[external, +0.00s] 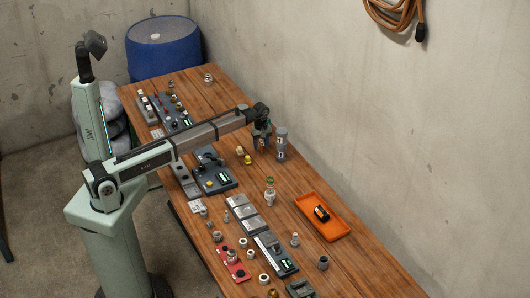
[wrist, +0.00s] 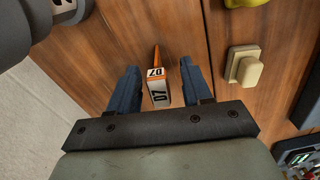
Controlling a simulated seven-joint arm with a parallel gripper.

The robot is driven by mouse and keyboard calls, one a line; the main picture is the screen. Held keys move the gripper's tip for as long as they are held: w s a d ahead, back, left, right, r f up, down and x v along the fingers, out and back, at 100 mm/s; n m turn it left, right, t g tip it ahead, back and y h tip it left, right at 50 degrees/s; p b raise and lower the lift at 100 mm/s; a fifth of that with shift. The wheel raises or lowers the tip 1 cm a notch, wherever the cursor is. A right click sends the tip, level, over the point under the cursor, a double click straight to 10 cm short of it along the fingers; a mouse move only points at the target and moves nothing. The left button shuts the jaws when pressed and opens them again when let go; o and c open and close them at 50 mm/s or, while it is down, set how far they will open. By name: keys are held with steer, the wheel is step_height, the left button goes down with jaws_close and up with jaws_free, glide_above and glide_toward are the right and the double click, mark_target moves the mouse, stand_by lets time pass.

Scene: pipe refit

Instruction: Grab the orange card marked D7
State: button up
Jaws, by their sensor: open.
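The orange card (wrist: 156,58) with a white label marked D7 shows in the wrist view, on the wooden table between the two fingers of my gripper (wrist: 158,88). It appears tilted or standing on edge, with its orange tip pointing away from the gripper body. My gripper is open, with one blue finger on each side of the card and a visible gap to both. In the external view my gripper (external: 262,138) is over the far half of the table, beside a grey metal fitting. The card cannot be made out there.
A cream block (wrist: 244,67) lies right of the gripper in the wrist view. A grey metal fitting (external: 281,142) stands close by the gripper on the wooden table (external: 312,270). An orange tray (external: 335,231) holds a dark item. Several panels and fittings crowd the table's left side.

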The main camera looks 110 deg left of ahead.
steer(key=shift+f, duration=0.3)
jaws_close()
steer(key=shift+r, duration=0.1)
